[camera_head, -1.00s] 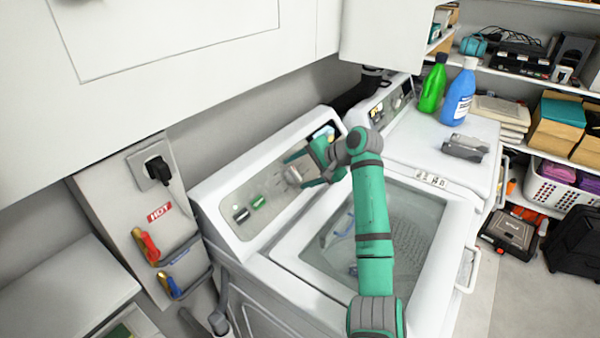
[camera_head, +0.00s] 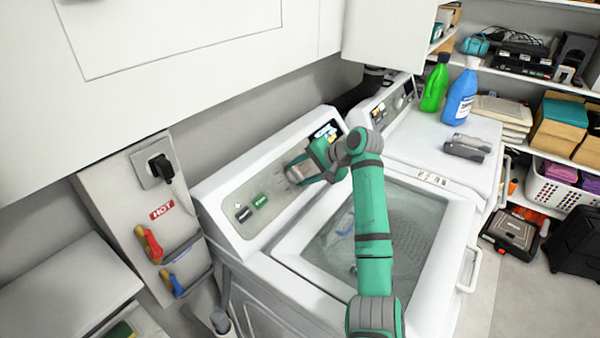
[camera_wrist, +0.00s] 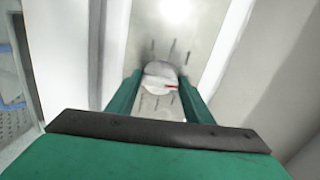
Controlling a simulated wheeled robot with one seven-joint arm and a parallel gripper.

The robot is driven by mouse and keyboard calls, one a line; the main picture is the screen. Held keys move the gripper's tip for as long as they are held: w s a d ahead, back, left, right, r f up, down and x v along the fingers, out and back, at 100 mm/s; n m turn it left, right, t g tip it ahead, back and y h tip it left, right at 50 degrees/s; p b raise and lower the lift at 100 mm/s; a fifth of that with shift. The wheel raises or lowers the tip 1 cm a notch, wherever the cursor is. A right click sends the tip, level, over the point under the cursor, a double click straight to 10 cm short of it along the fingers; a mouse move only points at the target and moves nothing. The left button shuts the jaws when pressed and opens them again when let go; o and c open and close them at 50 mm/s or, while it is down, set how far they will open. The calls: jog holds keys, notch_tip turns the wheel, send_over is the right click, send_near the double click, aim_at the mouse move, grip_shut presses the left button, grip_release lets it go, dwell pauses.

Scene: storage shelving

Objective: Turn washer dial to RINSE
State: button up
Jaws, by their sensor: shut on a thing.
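The washer (camera_head: 213,205) has a slanted control panel at its back. The washer dial (camera_wrist: 160,76) is a round pale knob with a red pointer mark, seen in the wrist view between my fingers. Dark tick marks surround it on the panel; their labels are too small to read. My gripper (camera_head: 297,170) is at the panel, its two green fingers on either side of the dial and shut on it. In the wrist view my gripper (camera_wrist: 160,100) shows with the red mark toward the right finger. In the head view my gripper mostly hides the dial.
Left of the dial on the panel are a green button (camera_head: 259,201) and a dark one (camera_head: 242,214). A dryer (camera_head: 420,150) stands to the right with a green bottle (camera_head: 433,88) and a blue bottle (camera_head: 460,95) on top. White cabinets (camera_head: 200,60) hang above.

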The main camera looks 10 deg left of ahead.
jog(key=n, duration=0.3)
jog(key=shift+w+d+r, duration=0.2)
jog(key=shift+d+r, duration=0.05)
jog(key=shift+d, duration=0.05)
jog(key=n, duration=0.4)
jog(key=shift+n, duration=0.4)
jog(key=n, duration=0.3)
jog(key=shift+a+n, duration=0.1)
jog(key=shift+n, duration=1.8)
jog(key=o, duration=0.9)
jog(key=shift+o, duration=0.6)
jog(key=shift+a+f, duration=0.1)
jog(key=shift+s, duration=0.1)
